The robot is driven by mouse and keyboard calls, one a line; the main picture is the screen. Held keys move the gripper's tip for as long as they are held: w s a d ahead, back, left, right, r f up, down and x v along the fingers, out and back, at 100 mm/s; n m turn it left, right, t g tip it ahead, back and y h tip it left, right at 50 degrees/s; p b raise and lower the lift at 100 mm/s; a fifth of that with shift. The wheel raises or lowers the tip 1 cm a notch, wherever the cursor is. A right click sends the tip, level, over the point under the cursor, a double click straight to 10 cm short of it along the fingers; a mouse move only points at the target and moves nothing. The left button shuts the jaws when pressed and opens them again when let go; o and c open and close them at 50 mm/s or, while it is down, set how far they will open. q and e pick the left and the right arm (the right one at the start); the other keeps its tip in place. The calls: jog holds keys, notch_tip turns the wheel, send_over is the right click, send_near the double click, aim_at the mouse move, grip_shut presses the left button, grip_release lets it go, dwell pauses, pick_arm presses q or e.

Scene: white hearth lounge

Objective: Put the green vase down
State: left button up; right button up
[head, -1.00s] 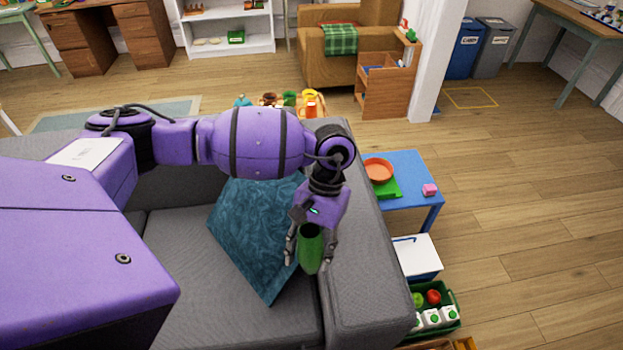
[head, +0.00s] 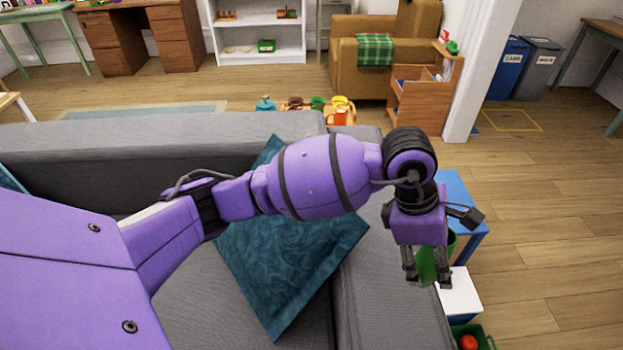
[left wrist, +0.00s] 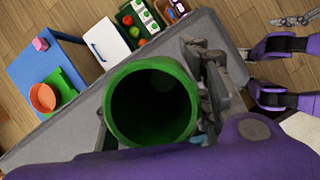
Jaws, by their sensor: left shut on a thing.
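The green vase (head: 429,266) is a hollow cylinder with an open top. My left gripper (head: 427,281) is shut on it, with a finger at each side, out by the sofa's right arm (head: 385,270). In the left wrist view the vase (left wrist: 188,92) shows from above, its round mouth dark inside. Its base is hidden, and I cannot tell whether it touches anything. Purple and grey parts of my own show at the right edge of the left wrist view; how my right gripper stands is unclear.
A blue table (left wrist: 30,75) holds an orange bowl (left wrist: 43,98) and a pink block (left wrist: 40,44). A white box (head: 459,300) and a green crate (left wrist: 122,16) of goods stand beside the sofa. A teal cushion (head: 285,260) lies on the sofa. Wooden floor (head: 555,240) is free at right.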

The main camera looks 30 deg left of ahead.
pick_arm(q)
jog(key=shift+w+a+f, duration=1.6)
jog(key=shift+w+f, duration=0.1)
jog(key=shift+f, duration=0.45)
jog(key=shift+w+a+f, duration=1.65)
jog(key=shift+f, duration=0.5)
jog(key=shift+w+a+f, duration=1.6)
jog(key=shift+w+f, duration=0.1)
jog(key=shift+f, duration=0.45)
jog(key=o, duration=1.3)
jog(key=shift+o, duration=0.2)
jog(key=shift+r, duration=0.15)
